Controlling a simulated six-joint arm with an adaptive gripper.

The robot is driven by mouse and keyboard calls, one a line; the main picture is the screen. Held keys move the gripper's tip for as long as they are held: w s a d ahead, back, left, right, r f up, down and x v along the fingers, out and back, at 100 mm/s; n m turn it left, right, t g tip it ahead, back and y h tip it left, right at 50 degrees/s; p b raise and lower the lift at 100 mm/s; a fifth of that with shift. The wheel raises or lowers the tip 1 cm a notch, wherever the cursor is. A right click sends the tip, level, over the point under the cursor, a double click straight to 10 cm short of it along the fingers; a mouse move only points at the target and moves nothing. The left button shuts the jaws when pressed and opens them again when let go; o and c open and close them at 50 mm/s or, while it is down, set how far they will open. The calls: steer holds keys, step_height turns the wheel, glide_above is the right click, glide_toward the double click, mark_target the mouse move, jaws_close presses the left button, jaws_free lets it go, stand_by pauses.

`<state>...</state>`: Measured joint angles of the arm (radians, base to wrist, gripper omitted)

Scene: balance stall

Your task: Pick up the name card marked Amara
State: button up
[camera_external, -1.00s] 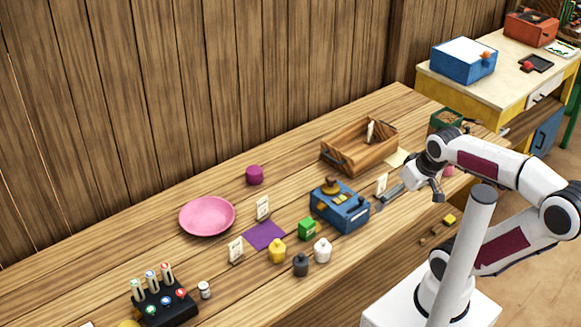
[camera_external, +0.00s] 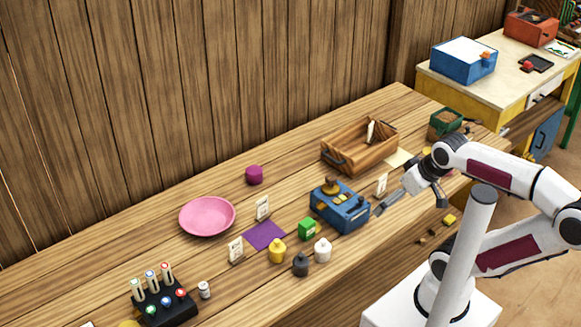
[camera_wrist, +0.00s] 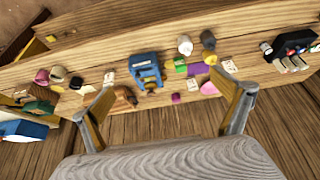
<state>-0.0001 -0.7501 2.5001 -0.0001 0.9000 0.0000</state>
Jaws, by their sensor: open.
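Small white name cards stand upright on the wooden counter. One card (camera_external: 235,250) is left of the purple cloth, one (camera_external: 263,208) is behind it, and one (camera_external: 381,184) is right of the blue box. A pale card-like piece (camera_external: 370,132) stands in the wooden crate. The lettering is too small to read, so I cannot tell which is marked Amara. My gripper (camera_external: 410,204) is open and empty near the counter's right end, close to the card right of the blue box. In the wrist view my gripper (camera_wrist: 165,82) spans that card (camera_wrist: 109,78) and the blue box.
The blue box (camera_external: 343,214) and wooden crate (camera_external: 345,162) stand left of my gripper; a green bin (camera_external: 446,122) is behind it. Several small bottles and a green cube (camera_external: 307,229) stand near the front edge. A pink plate (camera_external: 207,216) lies farther left.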

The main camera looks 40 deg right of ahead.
steer(key=c, duration=1.3)
steer(key=shift+o, duration=0.2)
steer(key=shift+w, duration=0.1)
